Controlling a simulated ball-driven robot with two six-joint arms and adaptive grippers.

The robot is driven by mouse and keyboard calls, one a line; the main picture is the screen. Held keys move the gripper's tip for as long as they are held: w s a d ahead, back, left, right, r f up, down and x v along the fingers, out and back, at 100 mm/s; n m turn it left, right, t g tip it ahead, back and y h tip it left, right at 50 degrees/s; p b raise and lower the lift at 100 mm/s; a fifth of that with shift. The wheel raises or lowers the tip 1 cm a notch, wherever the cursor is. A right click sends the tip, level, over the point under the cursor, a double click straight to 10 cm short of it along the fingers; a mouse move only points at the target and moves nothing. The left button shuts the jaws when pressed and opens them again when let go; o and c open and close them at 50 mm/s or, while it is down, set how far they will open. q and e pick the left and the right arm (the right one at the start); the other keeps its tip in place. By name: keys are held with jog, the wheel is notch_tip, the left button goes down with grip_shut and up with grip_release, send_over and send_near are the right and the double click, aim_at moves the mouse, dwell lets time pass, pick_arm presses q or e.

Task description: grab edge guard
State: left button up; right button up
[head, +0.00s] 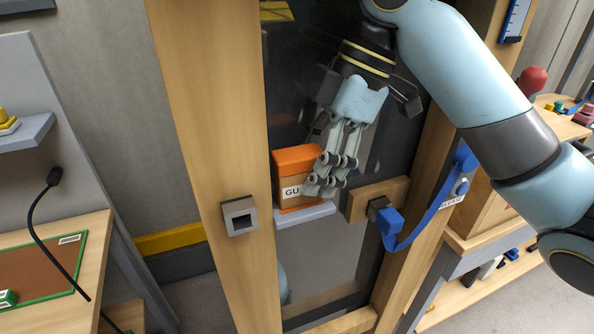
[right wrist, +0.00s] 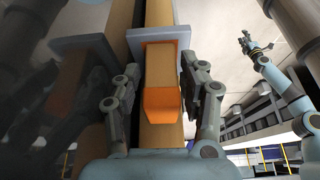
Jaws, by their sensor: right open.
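The edge guard box, a cardboard box with an orange top (head: 295,158) and a white label reading "GU", stands on a small pale shelf (head: 305,215) by the dark panel. My right gripper (head: 325,185) points down and left at the box's right side and hides part of the label. In the right wrist view the orange end (right wrist: 162,103) lies between the two spread fingers, with gaps visible on both sides. The right gripper is open. A second light-blue arm, seemingly my left, shows at the right there with its gripper (right wrist: 252,44) small; its jaw state is unclear.
A wooden post (head: 215,130) with a grey square socket (head: 239,216) stands left of the box. A desk with a black gooseneck microphone (head: 54,177) is at left.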

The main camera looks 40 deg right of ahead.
jog(key=shift+a+f, duration=0.2)
jog(key=shift+f, duration=0.25)
jog(key=c, duration=0.8)
jog(key=shift+d+r, duration=0.1)
